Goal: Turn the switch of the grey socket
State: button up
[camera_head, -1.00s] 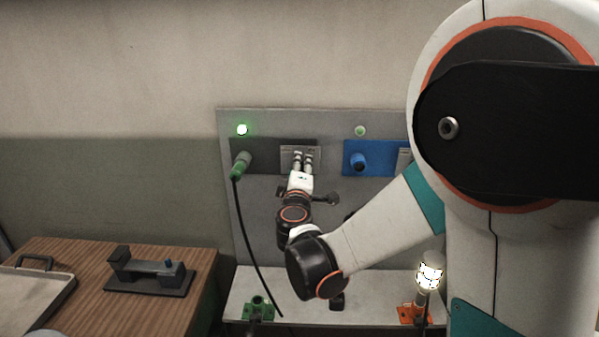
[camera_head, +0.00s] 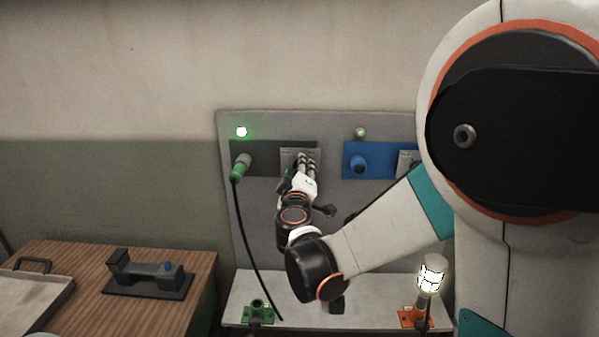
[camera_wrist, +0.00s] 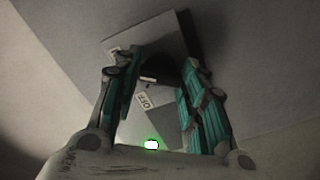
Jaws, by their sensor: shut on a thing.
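The grey socket (camera_head: 268,146) is a dark grey plate on the upright panel, with a green plug (camera_head: 241,166) in it. Its switch plate (camera_head: 287,155) is lighter grey and sits at its right end. My gripper (camera_head: 307,160) is at this plate, its fingers tilted and covering the switch. In the wrist view my gripper (camera_wrist: 160,82) is shut on the dark switch knob (camera_wrist: 164,71), with a finger on either side. The switch plate (camera_wrist: 133,42) shows behind, with an "OFF" label (camera_wrist: 143,103) near the knob. The knob's exact angle is hard to tell.
A green lamp (camera_head: 241,132) glows above the grey socket. A blue socket (camera_head: 374,160) is to the right, partly behind my arm. A black cable (camera_head: 247,237) hangs from the green plug. Below are a shelf (camera_head: 290,296) with green and orange holders, and a wooden table (camera_head: 75,270) left.

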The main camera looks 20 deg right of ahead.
jog(key=o, duration=1.1)
jog(key=shift+c, duration=0.2)
jog(key=shift+s, duration=0.1)
jog(key=v, duration=0.7)
jog(key=shift+s, duration=0.15)
